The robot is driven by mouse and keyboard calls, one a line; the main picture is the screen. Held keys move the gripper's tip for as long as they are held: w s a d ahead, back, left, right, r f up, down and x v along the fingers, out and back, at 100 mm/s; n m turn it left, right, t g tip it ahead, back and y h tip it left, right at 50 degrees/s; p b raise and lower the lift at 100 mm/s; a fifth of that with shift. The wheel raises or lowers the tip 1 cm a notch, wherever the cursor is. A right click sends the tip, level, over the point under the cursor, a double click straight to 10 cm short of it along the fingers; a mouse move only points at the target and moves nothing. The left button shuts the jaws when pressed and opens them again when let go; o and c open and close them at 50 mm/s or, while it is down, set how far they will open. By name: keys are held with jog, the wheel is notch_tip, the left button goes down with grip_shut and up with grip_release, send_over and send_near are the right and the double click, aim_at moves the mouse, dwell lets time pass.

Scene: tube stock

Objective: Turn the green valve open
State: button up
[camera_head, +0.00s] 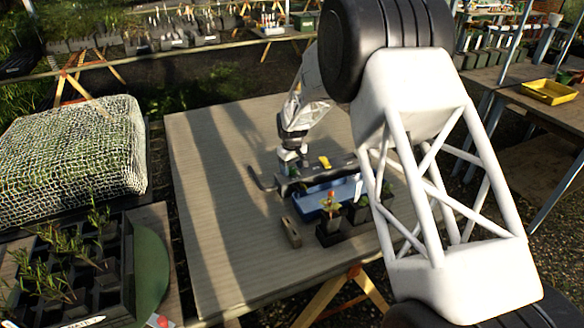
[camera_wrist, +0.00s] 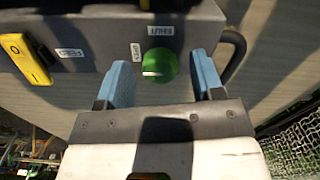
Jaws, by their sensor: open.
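The green valve (camera_wrist: 161,65) is a round knob on a dark grey box (camera_wrist: 95,40) in the wrist view, with a white mark toward its lower left. A white label (camera_wrist: 165,30) lies above the knob in the picture and another, turned label (camera_wrist: 136,52) lies at its left. My gripper (camera_wrist: 160,74) is open, its two blue fingers on either side of the knob with gaps showing. In the head view my gripper (camera_head: 289,160) is at the left end of the box (camera_head: 335,168); I cannot make out the knob clearly there.
A yellow switch (camera_wrist: 24,58) is on the same box; it also shows in the head view (camera_head: 324,162). A dark handle (camera_wrist: 233,55) is beside the knob. A blue tray (camera_head: 318,203), potted seedlings (camera_head: 331,222) and a small block (camera_head: 291,232) stand in front. The table's left side is clear.

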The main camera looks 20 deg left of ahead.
aim_at(292, 169)
jog(key=shift+r, duration=3.9)
jog(key=shift+d+r, duration=0.2)
jog(key=s+d+r+m, duration=0.2)
jog(key=s+d+r, duration=0.4)
jog(key=d, duration=0.5)
jog(key=s+d+r+m+t, duration=0.1)
jog(key=s+d+r+m, duration=0.1)
jog(key=s+d+r, duration=0.5)
jog(key=s+d+r+m, duration=0.25)
jog(key=d+r, duration=0.55)
jog(key=d, duration=0.6)
jog(key=s+d+r+m+t, duration=0.1)
jog(key=s+d+r+m, duration=0.15)
jog(key=s+d, duration=1.1)
jog(key=s+d+f+m, duration=0.1)
jog(key=s+d, duration=0.2)
jog(key=s, duration=0.6)
jog(key=s+d+f+m, duration=0.1)
jog(key=s+d, duration=0.2)
jog(key=s, duration=0.7)
jog(key=shift+s+f+m+t, duration=0.2)
jog(key=shift+f+m+t, duration=0.1)
jog(key=shift+f, duration=0.05)
